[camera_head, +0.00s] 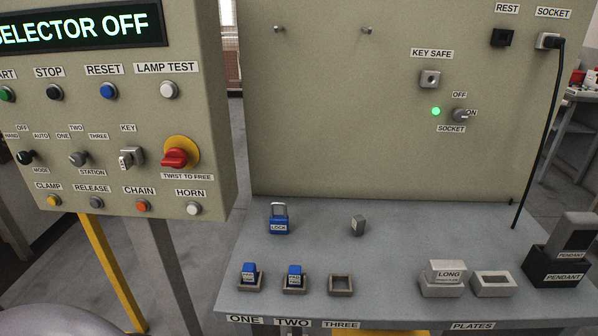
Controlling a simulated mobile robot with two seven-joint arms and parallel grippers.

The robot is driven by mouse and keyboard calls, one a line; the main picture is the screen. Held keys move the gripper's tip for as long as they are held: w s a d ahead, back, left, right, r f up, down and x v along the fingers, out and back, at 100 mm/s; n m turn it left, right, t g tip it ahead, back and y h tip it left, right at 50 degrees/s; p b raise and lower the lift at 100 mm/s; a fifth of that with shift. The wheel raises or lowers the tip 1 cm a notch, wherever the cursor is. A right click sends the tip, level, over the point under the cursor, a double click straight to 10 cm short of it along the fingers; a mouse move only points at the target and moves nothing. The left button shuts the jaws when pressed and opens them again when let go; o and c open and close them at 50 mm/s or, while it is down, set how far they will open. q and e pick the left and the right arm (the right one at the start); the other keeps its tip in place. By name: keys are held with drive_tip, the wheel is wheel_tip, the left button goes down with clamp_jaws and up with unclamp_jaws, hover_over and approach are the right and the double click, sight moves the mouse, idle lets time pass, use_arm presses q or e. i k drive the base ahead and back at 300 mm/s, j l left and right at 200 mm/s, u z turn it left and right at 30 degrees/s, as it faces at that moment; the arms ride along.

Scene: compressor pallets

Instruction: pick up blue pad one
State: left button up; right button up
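Blue pad one (249,271) stands upright in a small grey square holder (249,289) above the label ONE, near the front left of the grey bench. It is a small blue block with a pale label too small to read. A similar blue pad (295,272) stands in the holder above the label TWO, just to its right. The holder above THREE (341,290) is empty. Neither of my grippers shows in the head view.
The grey bench top (390,228) also holds a blue padlock (279,222), a small grey block (358,225), a LONG plate block (446,272), an empty plate holder (494,284) and the pendant (572,236) in its dock. A control panel (110,120) stands at left. A black cable hangs at right.

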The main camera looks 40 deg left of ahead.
sight(249, 271)
drive_tip(key=u, duration=1.4)
